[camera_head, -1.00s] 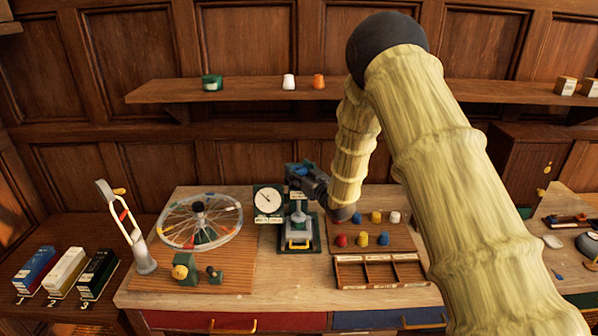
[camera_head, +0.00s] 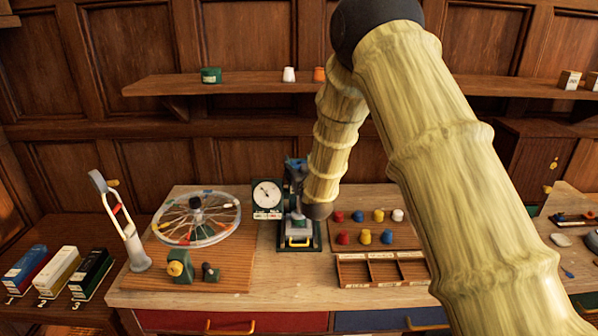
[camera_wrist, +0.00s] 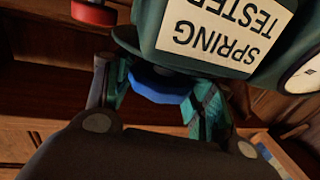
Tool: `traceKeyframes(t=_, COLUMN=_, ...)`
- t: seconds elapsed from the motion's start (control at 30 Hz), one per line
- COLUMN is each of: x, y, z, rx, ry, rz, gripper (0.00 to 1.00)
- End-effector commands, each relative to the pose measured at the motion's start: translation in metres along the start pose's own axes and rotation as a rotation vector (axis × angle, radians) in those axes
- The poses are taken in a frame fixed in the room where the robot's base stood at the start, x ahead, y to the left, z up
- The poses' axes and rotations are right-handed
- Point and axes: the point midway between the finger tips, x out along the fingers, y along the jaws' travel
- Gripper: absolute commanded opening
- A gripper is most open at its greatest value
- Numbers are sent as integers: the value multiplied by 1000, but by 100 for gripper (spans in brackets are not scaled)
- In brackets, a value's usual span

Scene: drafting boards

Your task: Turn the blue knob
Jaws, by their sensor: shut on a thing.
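The blue knob (camera_wrist: 162,84) is in the wrist view, under the dark green housing labelled SPRING TESTER (camera_wrist: 225,30), which appears upside down there. My gripper (camera_wrist: 158,92) has one teal finger on each side of the knob and is shut on it. In the head view the spring tester (camera_head: 299,233) stands on the bench beside a round white dial (camera_head: 266,194). My gripper (camera_head: 295,174) is at its upper part, and my wrist hides much of it. The knob's turn angle cannot be told.
A spoked wheel (camera_head: 198,219) on a wooden board stands left of the tester. Coloured knobs on a board (camera_head: 400,234) and a divided tray (camera_head: 340,271) lie to the right. A shelf (camera_head: 240,86) runs along the wall behind.

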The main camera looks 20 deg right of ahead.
Motion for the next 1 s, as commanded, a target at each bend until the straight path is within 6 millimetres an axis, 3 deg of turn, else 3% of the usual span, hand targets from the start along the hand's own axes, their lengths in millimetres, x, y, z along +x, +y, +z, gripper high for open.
traceKeyframes(t=0.43, x=0, y=0, z=-1, rx=1, ry=1, rz=24, gripper=31)
traceKeyframes(t=0.47, x=0, y=0, z=-1, rx=1, ry=1, rz=24, gripper=58)
traceKeyframes(t=0.57, x=0, y=0, z=-1, rx=1, ry=1, rz=24, gripper=76)
traceKeyframes(t=1.0, x=-5, y=0, z=0, rx=0, ry=-1, rz=23, gripper=77)
